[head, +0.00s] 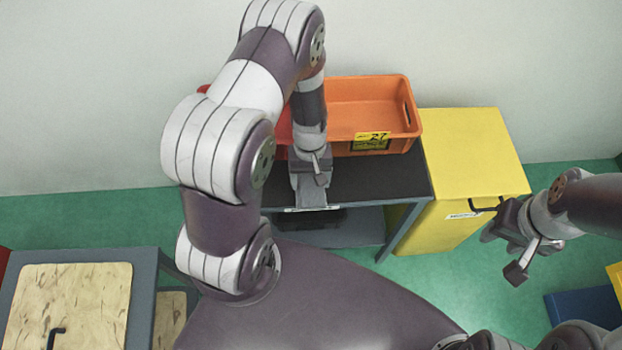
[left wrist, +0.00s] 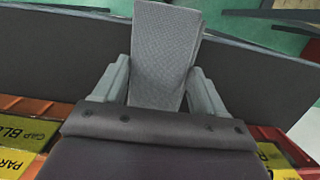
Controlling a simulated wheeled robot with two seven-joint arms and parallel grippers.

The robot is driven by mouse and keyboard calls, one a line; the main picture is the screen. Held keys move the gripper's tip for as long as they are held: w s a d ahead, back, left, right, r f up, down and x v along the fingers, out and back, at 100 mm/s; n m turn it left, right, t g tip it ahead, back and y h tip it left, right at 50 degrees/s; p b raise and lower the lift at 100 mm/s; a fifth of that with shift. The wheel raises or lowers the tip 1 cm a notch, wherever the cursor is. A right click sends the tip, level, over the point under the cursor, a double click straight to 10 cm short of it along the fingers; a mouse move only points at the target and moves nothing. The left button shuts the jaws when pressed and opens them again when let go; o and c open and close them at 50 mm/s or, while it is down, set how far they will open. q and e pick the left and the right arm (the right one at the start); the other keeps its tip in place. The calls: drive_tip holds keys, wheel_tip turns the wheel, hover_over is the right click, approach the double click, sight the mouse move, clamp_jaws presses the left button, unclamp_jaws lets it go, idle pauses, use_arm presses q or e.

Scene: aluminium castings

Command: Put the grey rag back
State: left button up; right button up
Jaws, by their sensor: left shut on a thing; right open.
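The grey rag (left wrist: 165,52) is a flat, textured grey piece in the left wrist view, held between the two fingers of my left gripper (left wrist: 160,88). In the head view my left gripper (head: 312,180) points down over the front part of the black-topped table (head: 375,180), in front of the bins. The rag (head: 312,196) shows there at the fingertips, near the table's front edge. I cannot tell whether it touches the tabletop. My right gripper (head: 503,254) is open and empty at the right, in front of the yellow cabinet.
An orange bin (head: 408,128) with a yellow label stands at the table's back; a red bin (head: 283,128) beside it is mostly hidden by my left arm. The yellow cabinet (head: 470,155) adjoins the table's right. A table with a wooden board (head: 70,300) stands front left.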

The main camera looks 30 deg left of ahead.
sight(311, 176)
use_arm(q)
drive_tip(key=shift+f, duration=0.75)
drive_tip(key=shift+f, duration=0.15)
drive_tip(key=o, duration=0.9)
drive_tip(key=shift+o, duration=0.2)
wheel_tip(311, 176, up, 14)
drive_tip(key=w, duration=0.1)
drive_tip(key=s+d+r+m+t+y, duration=0.1)
drive_tip(key=s+d+r+m+t, duration=0.1)
drive_tip(key=s+r+m, duration=0.3)
wheel_tip(311, 176, up, 4)
drive_tip(key=shift+s+d+f+m+t+p, duration=0.2)
drive_tip(key=shift+d+m+t+p, duration=0.1)
drive_tip(key=shift+m+t, duration=0.3)
